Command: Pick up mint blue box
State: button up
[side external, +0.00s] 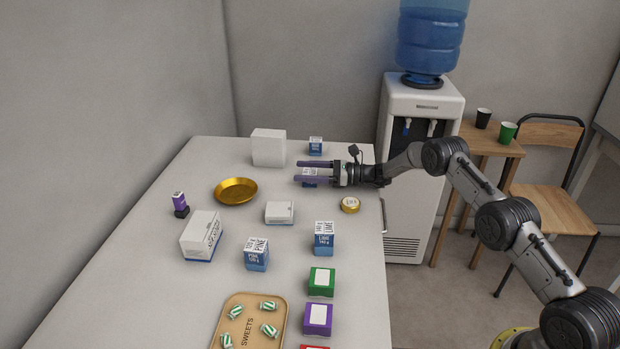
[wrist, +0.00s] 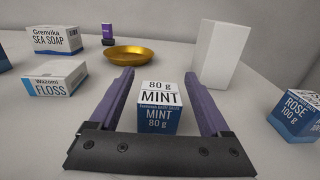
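The mint blue box (wrist: 158,112) is a small blue and white carton marked "MINT 80 g". In the wrist view it stands on the table between the two purple fingers of my gripper (wrist: 161,100), with a gap on each side. In the side view my gripper (side external: 314,171) is open and reaches left over the table, and the mint box (side external: 310,181) shows partly behind its fingers. I cannot tell exactly how deep the box sits between the fingertips.
A tall white box (wrist: 220,56) and a blue "ROSE 100 g" box (wrist: 295,116) stand near the mint box. A gold bowl (side external: 236,190) and a white floss box (side external: 280,212) lie on the table (side external: 150,250). A round yellow tin (side external: 350,205) sits near the right edge.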

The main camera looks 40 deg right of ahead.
jog(key=c, duration=1.2)
jog(key=shift+r, duration=0.15)
